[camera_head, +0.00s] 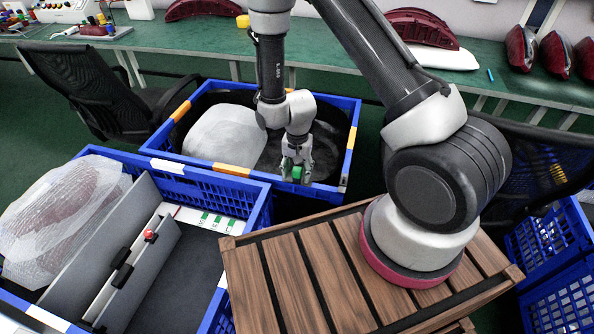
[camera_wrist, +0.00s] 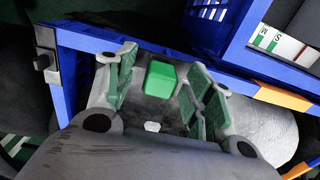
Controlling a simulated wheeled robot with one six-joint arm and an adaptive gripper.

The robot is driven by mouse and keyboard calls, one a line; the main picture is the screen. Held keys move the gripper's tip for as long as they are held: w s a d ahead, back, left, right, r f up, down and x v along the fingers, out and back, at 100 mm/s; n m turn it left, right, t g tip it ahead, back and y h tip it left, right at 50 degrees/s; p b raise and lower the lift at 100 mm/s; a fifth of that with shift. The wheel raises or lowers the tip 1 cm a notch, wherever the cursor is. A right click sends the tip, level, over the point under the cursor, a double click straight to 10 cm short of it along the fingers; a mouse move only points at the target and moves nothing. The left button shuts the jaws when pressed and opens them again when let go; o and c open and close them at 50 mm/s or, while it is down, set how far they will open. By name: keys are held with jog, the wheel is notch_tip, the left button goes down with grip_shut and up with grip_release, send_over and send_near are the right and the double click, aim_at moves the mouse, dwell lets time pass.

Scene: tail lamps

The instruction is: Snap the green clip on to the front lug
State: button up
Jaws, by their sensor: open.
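The green clip (camera_wrist: 160,78) is a small bright green block between the fingers of my gripper (camera_wrist: 158,66) in the wrist view. My gripper is open, with gaps between its green-padded fingers and the clip. In the head view my gripper (camera_head: 295,168) points down by the near right wall of the back blue crate (camera_head: 323,194). A bit of green shows between its fingertips there. I cannot tell what the clip rests on. I cannot pick out the front lug with certainty in either view.
A wrapped white bundle (camera_head: 225,135) lies in the back crate. A nearer blue crate (camera_head: 240,185) holds grey dividers and another wrapped part (camera_head: 65,210). A slatted wooden crate (camera_head: 300,270) stands at the front. A black chair (camera_head: 95,90) is at left, and a green workbench (camera_head: 130,45) runs behind.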

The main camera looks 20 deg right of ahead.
notch_tip(320, 180, up, 12)
dwell(0.4)
jog(key=s+d+r+n+t, duration=0.1)
jog(key=s+d+r, duration=0.4)
jog(key=r, duration=0.5)
jog(key=s+d+r+n+t, duration=0.2)
jog(key=s+d+r, duration=0.3)
jog(key=s+r, duration=0.3)
jog(key=s+d+r+n+t, duration=0.1)
jog(key=s+d+r+n, duration=0.2)
jog(key=r, duration=1.1)
jog(key=s+d, duration=0.2)
jog(key=s, duration=0.2)
jog(key=shift+r+n, duration=0.15)
jog(key=shift+n, duration=0.25)
